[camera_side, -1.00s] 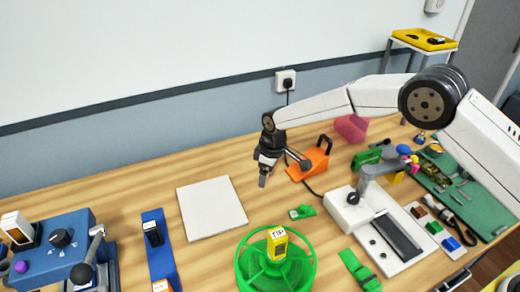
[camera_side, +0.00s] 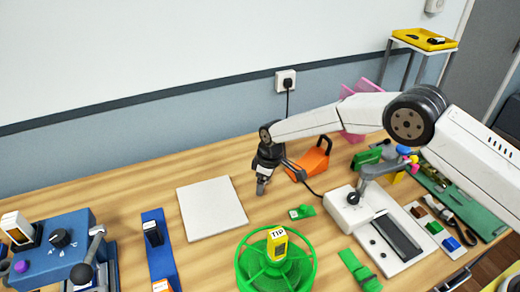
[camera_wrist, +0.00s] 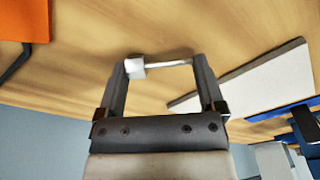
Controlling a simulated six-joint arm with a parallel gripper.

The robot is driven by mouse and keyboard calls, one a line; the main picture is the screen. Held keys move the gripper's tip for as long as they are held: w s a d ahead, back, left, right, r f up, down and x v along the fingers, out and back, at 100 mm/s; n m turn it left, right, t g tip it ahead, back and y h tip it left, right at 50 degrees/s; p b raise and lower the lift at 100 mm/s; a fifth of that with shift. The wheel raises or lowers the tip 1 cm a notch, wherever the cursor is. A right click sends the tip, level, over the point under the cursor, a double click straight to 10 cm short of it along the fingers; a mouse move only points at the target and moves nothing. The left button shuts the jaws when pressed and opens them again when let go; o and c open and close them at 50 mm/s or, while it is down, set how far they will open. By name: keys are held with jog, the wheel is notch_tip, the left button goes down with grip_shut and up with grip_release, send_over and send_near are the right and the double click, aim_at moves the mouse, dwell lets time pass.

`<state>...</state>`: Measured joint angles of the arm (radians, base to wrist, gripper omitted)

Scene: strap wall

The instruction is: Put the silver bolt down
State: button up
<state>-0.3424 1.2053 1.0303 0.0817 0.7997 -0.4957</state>
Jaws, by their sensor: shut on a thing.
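My gripper (camera_side: 261,188) is low over the bare wooden table, between the white square board and the orange block. In the wrist view my gripper (camera_wrist: 163,68) is shut on the silver bolt (camera_wrist: 165,64). The bolt lies lengthwise across the gap, with its pale head at the left finger and its thin shank reaching toward the right finger. In the side view the bolt is too small to make out clearly. I cannot tell whether it touches the table.
The white board (camera_side: 211,208) lies just left of my gripper. An orange block with a black handle (camera_side: 312,162) stands to the right. A green round basket (camera_side: 250,272) with a yellow TIP box (camera_side: 277,246) is in front. Bare table surrounds my gripper.

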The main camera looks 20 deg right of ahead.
jog(key=shift+f, duration=0.15)
jog(key=o, duration=1)
jog(key=shift+c, duration=0.2)
notch_tip(320, 180, up, 12)
jog(key=s+d, duration=0.1)
jog(key=shift+d, duration=0.15)
dwell(0.4)
jog(key=s+d+r+m, duration=0.1)
jog(key=s+d+m, duration=0.3)
jog(key=s+d, duration=0.6)
jog(key=s+d+r+m+t+h, duration=0.1)
jog(key=s+d+m, duration=0.4)
jog(key=s+d, duration=0.5)
jog(key=s+r, duration=0.1)
jog(key=s, duration=0.7)
jog(key=shift+s+d+r+t, duration=0.15)
jog(key=shift+r+t, duration=0.05)
jog(key=shift+t, duration=0.1)
